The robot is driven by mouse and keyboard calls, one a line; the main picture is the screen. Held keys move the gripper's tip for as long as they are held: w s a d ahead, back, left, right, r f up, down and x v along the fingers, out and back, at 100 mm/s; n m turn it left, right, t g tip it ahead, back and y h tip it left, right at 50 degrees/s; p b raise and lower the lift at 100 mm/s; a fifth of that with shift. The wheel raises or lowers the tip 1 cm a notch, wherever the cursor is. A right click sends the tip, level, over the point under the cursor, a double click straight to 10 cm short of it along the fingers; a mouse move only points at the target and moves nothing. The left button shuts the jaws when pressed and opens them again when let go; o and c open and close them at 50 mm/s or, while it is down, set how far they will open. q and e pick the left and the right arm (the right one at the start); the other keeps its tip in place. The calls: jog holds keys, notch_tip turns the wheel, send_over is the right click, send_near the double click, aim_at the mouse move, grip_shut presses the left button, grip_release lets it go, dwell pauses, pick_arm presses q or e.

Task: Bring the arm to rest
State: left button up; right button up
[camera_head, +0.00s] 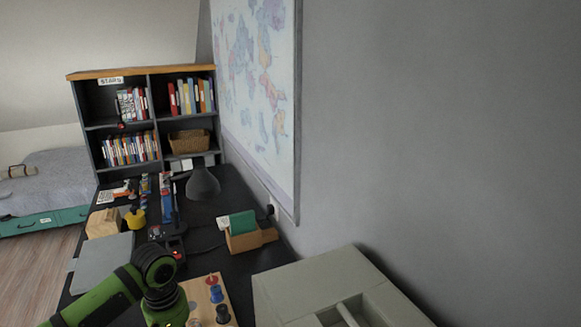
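My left arm, green with black joints, comes in from the bottom left. It bends at a black joint over the front of the dark desk (205,255), and a green link runs down out of the frame. The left gripper itself is not visible, so I cannot see whether it holds anything. My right arm and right gripper are out of view.
A wooden board (228,292) with coloured knobs lies just right of my arm. A grey laptop-like slab (100,262), a wooden block (102,223), a desk lamp (203,184) and a card box (250,239) stand beyond. A pale grey unit (300,283) fills the front right.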

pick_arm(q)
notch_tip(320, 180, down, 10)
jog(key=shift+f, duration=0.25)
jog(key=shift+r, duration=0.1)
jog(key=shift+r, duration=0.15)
